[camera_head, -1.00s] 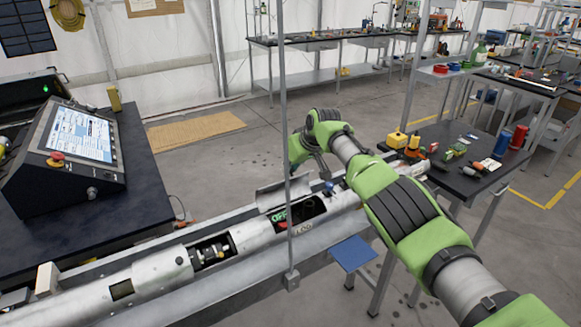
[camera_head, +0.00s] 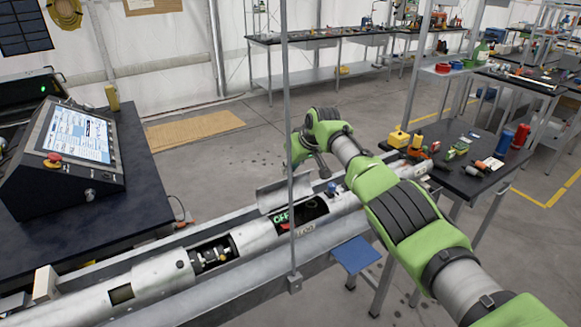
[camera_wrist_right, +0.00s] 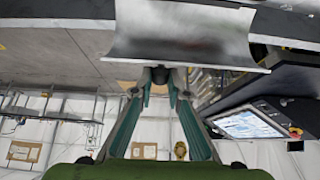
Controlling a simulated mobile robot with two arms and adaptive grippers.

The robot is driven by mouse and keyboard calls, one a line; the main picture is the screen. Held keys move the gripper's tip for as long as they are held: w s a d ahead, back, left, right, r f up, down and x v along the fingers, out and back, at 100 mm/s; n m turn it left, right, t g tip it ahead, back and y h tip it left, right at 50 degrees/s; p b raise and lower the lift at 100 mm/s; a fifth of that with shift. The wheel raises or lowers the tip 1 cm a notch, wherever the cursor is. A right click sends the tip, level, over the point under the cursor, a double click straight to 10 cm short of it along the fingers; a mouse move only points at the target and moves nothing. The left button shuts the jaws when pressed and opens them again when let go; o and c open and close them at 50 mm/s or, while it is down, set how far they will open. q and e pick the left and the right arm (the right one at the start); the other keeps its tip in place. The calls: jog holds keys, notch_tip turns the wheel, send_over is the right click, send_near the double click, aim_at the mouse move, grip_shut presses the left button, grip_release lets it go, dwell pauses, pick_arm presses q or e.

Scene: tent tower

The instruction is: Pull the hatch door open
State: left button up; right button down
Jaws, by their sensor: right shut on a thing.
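The hatch door (camera_head: 285,194) is a curved silver panel. It stands raised at the far side of an opening (camera_head: 300,214) in a long silver tube, with a green "OFF" label and a red part inside. In the right wrist view the door (camera_wrist_right: 185,35) fills the upper middle, with a small dark knob (camera_wrist_right: 160,75) at its edge. My right gripper (camera_wrist_right: 160,90) is shut on this knob, its two green fingers on either side. In the head view my green right arm reaches over the tube, and its fingertips are hard to make out. My left gripper is not in view.
A thin grey post (camera_head: 287,120) stands in front of the tube. A control box with a screen (camera_head: 76,137) sits on the dark table at left. Another table (camera_head: 470,182) with tools stands at right. A blue plate (camera_head: 355,254) sits below the tube.

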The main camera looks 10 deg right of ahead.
jog(key=shift+w+a+r, duration=0.15)
jog(key=shift+w+r, duration=0.1)
jog(key=shift+r, duration=0.25)
jog(key=c, duration=2)
grip_release()
jog(key=shift+f, duration=0.1)
jog(key=shift+o, duration=0.2)
jog(key=shift+f, duration=0.3)
jog(key=shift+r, duration=0.1)
jog(key=shift+s+r, duration=0.1)
jog(key=shift+s, duration=0.05)
jog(key=v, duration=1.1)
jog(key=shift+r, duration=0.25)
jog(key=shift+s, duration=0.1)
